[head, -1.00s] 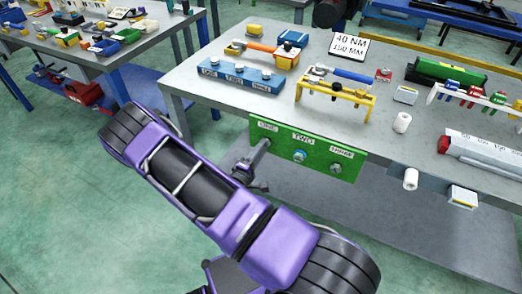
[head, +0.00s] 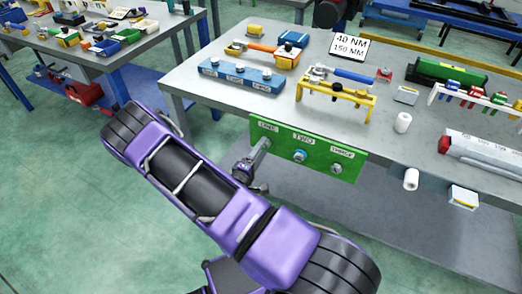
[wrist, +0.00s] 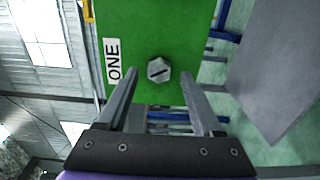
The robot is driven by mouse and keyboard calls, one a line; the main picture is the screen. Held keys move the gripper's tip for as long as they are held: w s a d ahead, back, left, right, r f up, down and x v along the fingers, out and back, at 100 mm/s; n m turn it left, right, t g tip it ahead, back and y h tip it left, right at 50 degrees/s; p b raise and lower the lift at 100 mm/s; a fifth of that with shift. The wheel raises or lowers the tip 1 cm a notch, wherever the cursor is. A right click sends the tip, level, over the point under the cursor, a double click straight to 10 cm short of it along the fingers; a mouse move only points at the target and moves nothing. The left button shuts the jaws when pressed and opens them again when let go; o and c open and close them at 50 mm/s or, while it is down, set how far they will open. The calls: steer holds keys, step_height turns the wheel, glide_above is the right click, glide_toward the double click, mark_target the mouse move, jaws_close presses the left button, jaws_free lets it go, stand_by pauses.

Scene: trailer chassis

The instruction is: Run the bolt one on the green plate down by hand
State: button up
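The green plate (head: 318,167) hangs upright on the front edge of the workbench, with labels ONE, TWO and a third. In the wrist view, bolt one (wrist: 159,69) is a grey hex head with a dark line across it, beside the ONE label (wrist: 113,61) on the green plate (wrist: 185,30). My gripper (wrist: 159,76) is open, one finger on each side of the head, with gaps on both sides. In the head view my gripper (head: 262,147) reaches the plate's left end and hides bolt one. Bolt two (head: 299,156) and bolt three (head: 336,169) show to its right.
A white roll (head: 411,179) sticks out right of the plate. The floor in front is clear.

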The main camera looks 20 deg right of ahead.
steer(key=v, duration=1.7)
steer(key=shift+s+a, duration=0.1)
steer(key=shift+a, duration=0.05)
